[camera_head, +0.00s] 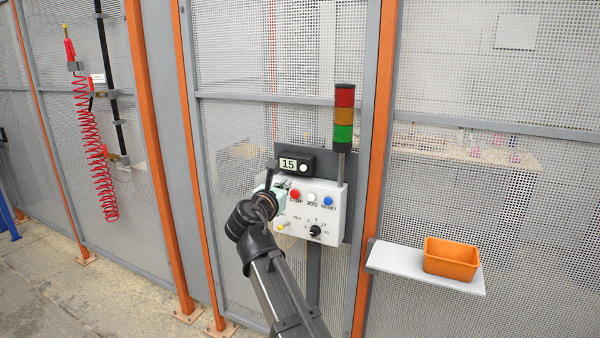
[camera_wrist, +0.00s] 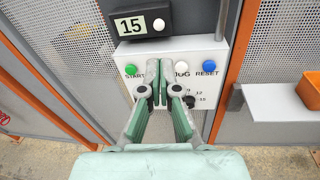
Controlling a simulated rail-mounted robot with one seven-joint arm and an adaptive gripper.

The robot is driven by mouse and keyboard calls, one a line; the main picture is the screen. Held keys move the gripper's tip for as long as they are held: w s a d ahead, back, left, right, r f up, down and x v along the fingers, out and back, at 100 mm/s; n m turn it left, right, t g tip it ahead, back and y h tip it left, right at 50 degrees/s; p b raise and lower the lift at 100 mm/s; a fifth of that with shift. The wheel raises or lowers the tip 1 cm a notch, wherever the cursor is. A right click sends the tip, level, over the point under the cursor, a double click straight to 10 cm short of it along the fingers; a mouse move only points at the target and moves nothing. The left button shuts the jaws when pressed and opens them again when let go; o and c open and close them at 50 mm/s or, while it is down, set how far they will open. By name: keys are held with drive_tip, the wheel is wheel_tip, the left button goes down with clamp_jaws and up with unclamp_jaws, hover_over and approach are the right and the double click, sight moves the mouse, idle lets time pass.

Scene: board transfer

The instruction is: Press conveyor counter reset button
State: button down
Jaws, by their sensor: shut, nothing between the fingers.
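A black counter box (camera_head: 316,158) reading 15 (camera_head: 288,164) has a white round button (camera_head: 304,168) right of its display. In the wrist view the box (camera_wrist: 180,17) and its white button (camera_wrist: 158,24) show at the top. The white control panel (camera_head: 340,222) below carries red (camera_head: 295,194), white JOG (camera_head: 311,198) and blue RESET (camera_head: 328,201) buttons. The green START button (camera_wrist: 130,70) shows in the wrist view. My gripper (camera_wrist: 159,78) is shut and empty, in front of the panel's upper part, below the counter button. Contact cannot be told. The red button is hidden there.
A signal tower (camera_head: 344,115) stands above the panel. A black dial (camera_head: 315,231) sits low on the panel. A shelf (camera_head: 385,258) with an orange bin (camera_head: 451,258) is at right. Mesh fence with orange posts (camera_head: 372,150) surrounds the panel.

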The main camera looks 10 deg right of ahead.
sight(303, 168)
drive_tip(key=shift+n, duration=0.7)
drive_tip(key=shift+w, duration=0.1)
drive_tip(key=p+x, duration=0.2)
drive_tip(key=x, duration=1.1)
drive_tip(key=shift+a+p, duration=0.1)
drive_tip(key=shift+p, duration=0.25)
drive_tip(key=shift+w+d+f, duration=0.1)
drive_tip(key=shift+w+d, duration=0.1)
drive_tip(key=shift+w, duration=0.2)
